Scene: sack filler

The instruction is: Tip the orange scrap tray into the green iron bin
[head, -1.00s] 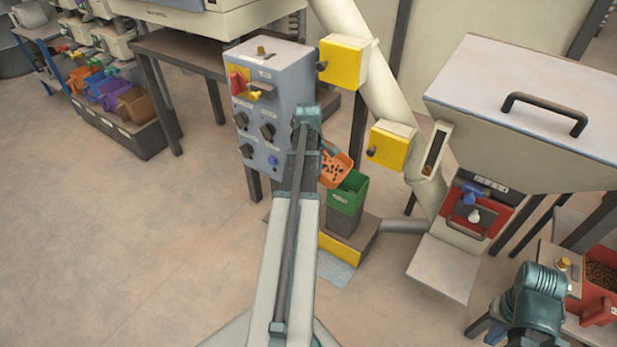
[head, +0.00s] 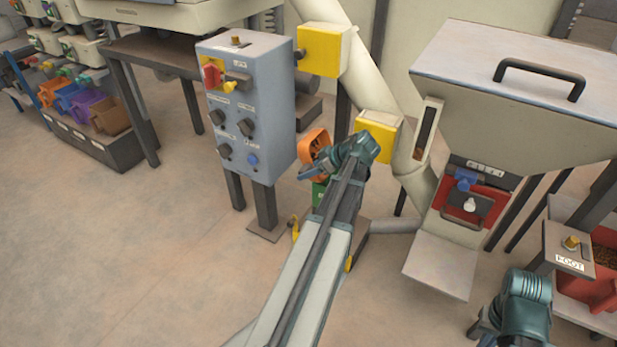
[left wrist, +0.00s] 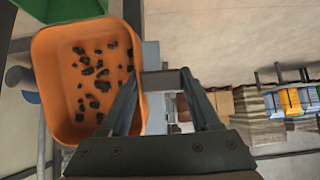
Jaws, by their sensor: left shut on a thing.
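The orange scrap tray (head: 312,137) is held up in the head view, beside the grey control box and above the green iron bin (head: 318,194). It looks steeply tilted there. My left arm hides part of the tray and most of the bin. In the left wrist view, the tray (left wrist: 56,85) has several dark scraps scattered over its floor. My left gripper (left wrist: 163,80) is shut at the tray's right side, seemingly on its handle. A green corner of the bin (left wrist: 60,9) shows at top left. My right gripper (head: 480,328) is low at the right, its jaws unclear.
The grey control box (head: 246,110) on legs stands close to the left of the tray. Yellow boxes (head: 324,50) and a slanting pale pipe (head: 372,78) are behind and right. A hopper (head: 515,105) stands at the right. The floor at left is clear.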

